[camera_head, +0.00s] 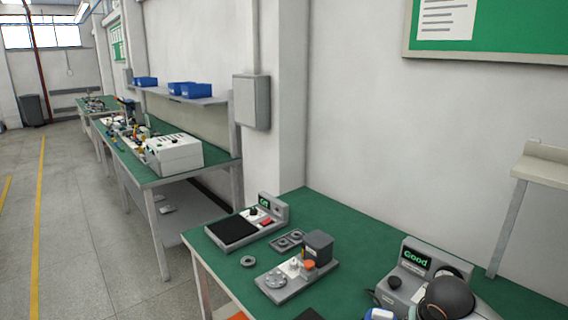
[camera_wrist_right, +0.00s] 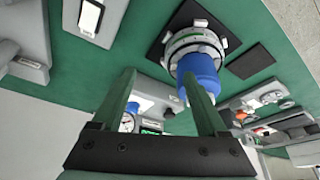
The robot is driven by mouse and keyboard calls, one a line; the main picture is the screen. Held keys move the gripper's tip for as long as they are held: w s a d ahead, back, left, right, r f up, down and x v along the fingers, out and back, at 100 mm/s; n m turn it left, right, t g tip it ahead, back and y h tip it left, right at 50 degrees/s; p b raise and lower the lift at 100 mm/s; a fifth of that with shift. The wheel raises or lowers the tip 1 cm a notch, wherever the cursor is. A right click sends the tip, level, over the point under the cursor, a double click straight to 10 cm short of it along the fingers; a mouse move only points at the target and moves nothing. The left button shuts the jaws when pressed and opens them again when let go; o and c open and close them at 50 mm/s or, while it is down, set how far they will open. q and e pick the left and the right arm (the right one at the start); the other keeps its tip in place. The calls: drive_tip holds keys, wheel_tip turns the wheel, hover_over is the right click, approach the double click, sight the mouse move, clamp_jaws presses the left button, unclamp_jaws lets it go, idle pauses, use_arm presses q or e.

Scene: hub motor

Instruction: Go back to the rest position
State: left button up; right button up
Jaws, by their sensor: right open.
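In the right wrist view my right gripper (camera_wrist_right: 160,76) has its two fingers spread apart, with nothing held between them. A blue cylindrical part with a silver ringed flange (camera_wrist_right: 200,62), possibly the hub motor, sits on a black square pad (camera_wrist_right: 160,45) just beyond the fingers. The right finger overlaps the blue part in the picture; I cannot tell whether they touch. Neither gripper can be made out in the head view. My left gripper is not in view.
A green-topped bench (camera_head: 325,235) holds a grey device with a "Good" display (camera_head: 416,260), a grey fixture (camera_head: 297,278) and a device with a black pad (camera_head: 233,231). A dark rounded object (camera_head: 447,298) cuts in at bottom right. Floor (camera_head: 85,225) at left is clear.

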drive_tip(key=s+a+f+n+y, duration=0.2)
drive_tip(key=s+a+f+n, duration=0.3)
drive_tip(key=s+a+f, duration=0.5)
drive_tip(key=s+d+n, duration=0.1)
drive_tip(key=s+d, duration=0.3)
drive_tip(key=s, duration=1.1)
drive_tip(key=w+a+f+t+y, duration=0.1)
drive_tip(key=w+a+f+t, duration=0.1)
drive_tip(key=f, duration=0.3)
drive_tip(key=w+a+f+t+y, duration=0.1)
drive_tip(key=w+a+f+t, duration=0.1)
drive_tip(key=f, duration=0.4)
drive_tip(key=shift+w+a+t, duration=0.2)
drive_tip(key=shift+t, duration=0.5)
